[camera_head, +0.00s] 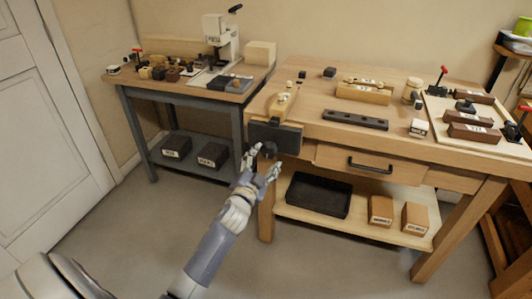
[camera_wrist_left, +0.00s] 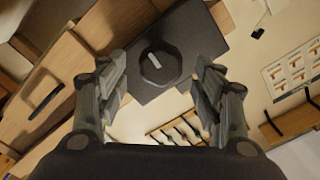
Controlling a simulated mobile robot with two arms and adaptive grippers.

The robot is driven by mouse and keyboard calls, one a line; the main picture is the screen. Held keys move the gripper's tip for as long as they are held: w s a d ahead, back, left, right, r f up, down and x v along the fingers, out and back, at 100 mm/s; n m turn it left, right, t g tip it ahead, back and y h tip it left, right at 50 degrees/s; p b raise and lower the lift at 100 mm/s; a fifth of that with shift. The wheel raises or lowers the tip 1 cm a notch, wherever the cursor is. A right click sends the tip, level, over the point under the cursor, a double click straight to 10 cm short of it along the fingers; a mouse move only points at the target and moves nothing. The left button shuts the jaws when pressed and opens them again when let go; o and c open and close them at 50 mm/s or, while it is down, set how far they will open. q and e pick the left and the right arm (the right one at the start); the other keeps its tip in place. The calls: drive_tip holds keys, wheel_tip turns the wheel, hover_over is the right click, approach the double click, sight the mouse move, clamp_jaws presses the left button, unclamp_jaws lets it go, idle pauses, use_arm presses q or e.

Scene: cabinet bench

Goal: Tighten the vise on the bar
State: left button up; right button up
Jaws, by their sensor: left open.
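The vise (camera_head: 275,135) is a dark plate on the left end of the wooden bench, with a dark round knob on its front. In the left wrist view the vise plate (camera_wrist_left: 198,38) fills the upper middle, and the black knob (camera_wrist_left: 160,64) carries a pale mark. My left gripper (camera_head: 261,158) is in front of the vise, at the knob. In the left wrist view my left gripper (camera_wrist_left: 162,90) is open, its fingers on either side of the knob and apart from it. I cannot make out the bar for certain. My right gripper is not in view.
The bench top holds a dark strip with holes (camera_head: 355,119), wooden blocks and a small jar. A drawer with a black handle (camera_head: 370,165) lies right of the vise. A black tray (camera_head: 318,195) is on the shelf below. A second table (camera_head: 185,92) stands behind left.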

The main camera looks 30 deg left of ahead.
use_arm(q)
drive_tip(key=shift+p+v, duration=0.6)
drive_tip(key=shift+v, duration=1.3)
